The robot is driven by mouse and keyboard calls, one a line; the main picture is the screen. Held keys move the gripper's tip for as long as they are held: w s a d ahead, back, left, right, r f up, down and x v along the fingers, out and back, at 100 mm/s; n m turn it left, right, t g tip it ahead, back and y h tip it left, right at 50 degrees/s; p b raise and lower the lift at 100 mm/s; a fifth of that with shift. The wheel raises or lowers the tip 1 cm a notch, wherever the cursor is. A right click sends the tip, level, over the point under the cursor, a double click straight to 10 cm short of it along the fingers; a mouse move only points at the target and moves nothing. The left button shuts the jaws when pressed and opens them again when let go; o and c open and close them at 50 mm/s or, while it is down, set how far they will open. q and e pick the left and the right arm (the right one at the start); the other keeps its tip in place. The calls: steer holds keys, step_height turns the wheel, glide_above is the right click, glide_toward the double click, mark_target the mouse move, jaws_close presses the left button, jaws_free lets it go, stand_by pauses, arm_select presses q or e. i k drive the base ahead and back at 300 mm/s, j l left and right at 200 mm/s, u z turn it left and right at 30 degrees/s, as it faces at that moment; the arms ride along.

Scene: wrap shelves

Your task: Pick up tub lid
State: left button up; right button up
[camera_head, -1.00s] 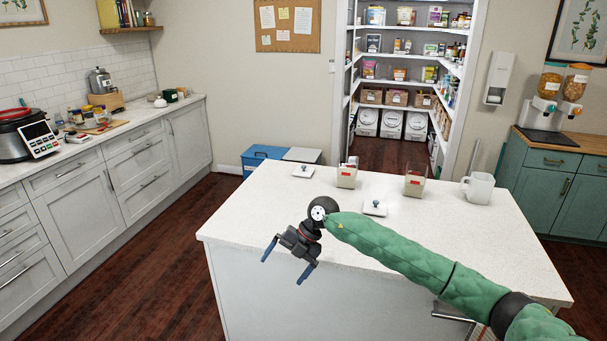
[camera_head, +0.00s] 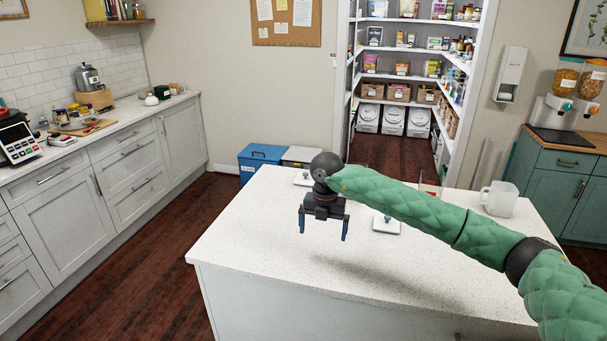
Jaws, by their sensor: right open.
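One tub lid (camera_head: 386,226), a white square with a dark knob, lies on the white island top to the right of my right gripper. A second white lid (camera_head: 303,180) lies farther back, partly hidden behind my arm. My right gripper (camera_head: 323,233) is open and empty, pointing down above the island with its two blue-tipped fingers apart. One clear tub (camera_head: 431,188) shows only in part behind my green right arm; the other tub is hidden. My left gripper is out of view.
The white island (camera_head: 270,245) has clear room at its left and front. Pantry shelves (camera_head: 405,55) are at the back.

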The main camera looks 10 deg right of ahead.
mark_target(305, 180)
steer(key=i, duration=1.5)
